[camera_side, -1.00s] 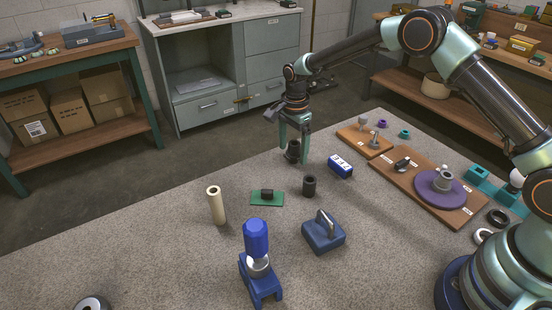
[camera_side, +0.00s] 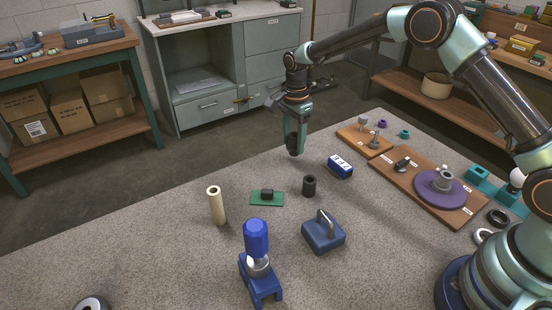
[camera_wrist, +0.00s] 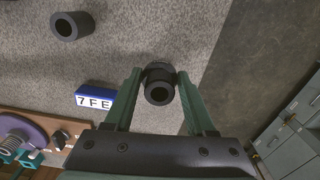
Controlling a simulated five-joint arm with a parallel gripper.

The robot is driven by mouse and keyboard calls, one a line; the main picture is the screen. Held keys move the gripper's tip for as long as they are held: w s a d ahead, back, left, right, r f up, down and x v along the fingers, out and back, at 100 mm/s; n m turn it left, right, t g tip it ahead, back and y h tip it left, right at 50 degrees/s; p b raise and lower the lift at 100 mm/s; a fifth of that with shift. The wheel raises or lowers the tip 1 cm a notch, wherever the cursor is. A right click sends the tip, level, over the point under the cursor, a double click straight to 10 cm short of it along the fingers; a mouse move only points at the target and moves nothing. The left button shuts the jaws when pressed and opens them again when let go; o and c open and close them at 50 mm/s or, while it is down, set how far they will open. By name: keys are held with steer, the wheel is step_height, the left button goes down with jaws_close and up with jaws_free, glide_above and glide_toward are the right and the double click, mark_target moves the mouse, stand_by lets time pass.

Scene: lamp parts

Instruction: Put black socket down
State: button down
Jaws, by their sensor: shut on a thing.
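My gripper (camera_side: 295,143) is at the back edge of the grey table. Its green fingers are shut on a black socket (camera_side: 293,150), which is mostly hidden by the fingers in the side view. In the wrist view the socket (camera_wrist: 159,92) sits between the fingertips (camera_wrist: 160,74), its round opening facing the camera. I cannot tell if its bottom touches the table. A second black cylinder (camera_side: 309,187) stands upright on the table, in front of the gripper; it also shows at the upper left of the wrist view (camera_wrist: 72,26).
A blue block labelled 7FE (camera_side: 340,166) lies right of the gripper. A wooden board with a purple disc (camera_side: 440,192) is farther right. A cream tube (camera_side: 216,206), a green plate (camera_side: 267,199) and a blue block with a grey handle (camera_side: 323,235) stand in front.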

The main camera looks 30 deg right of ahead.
step_height(320, 180, up, 17)
steer(key=s+d+r+n, duration=0.1)
steer(key=s+d+n, duration=0.2)
steer(key=s+n, duration=0.5)
steer(key=s+d+n, duration=0.2)
steer(key=s+n, duration=0.6)
steer(key=shift+n, duration=0.4)
steer(key=s+f, duration=0.2)
steer(key=f, duration=0.1)
steer(key=s+f, duration=0.1)
steer(key=shift+s+d+f, duration=0.15)
steer(key=shift+s+d, duration=0.1)
steer(key=shift+s, duration=0.15)
steer(key=w+a+r+m, duration=0.1)
steer(key=w+a+m, duration=0.1)
steer(key=w+m, duration=0.6)
steer(key=w+a+r+m, duration=0.2)
steer(key=w+a+m, duration=0.1)
steer(key=w+m, duration=0.5)
steer(key=shift+w+a+r+m, duration=0.3)
steer(key=shift+w+m, duration=0.1)
steer(key=shift+w, duration=1.5)
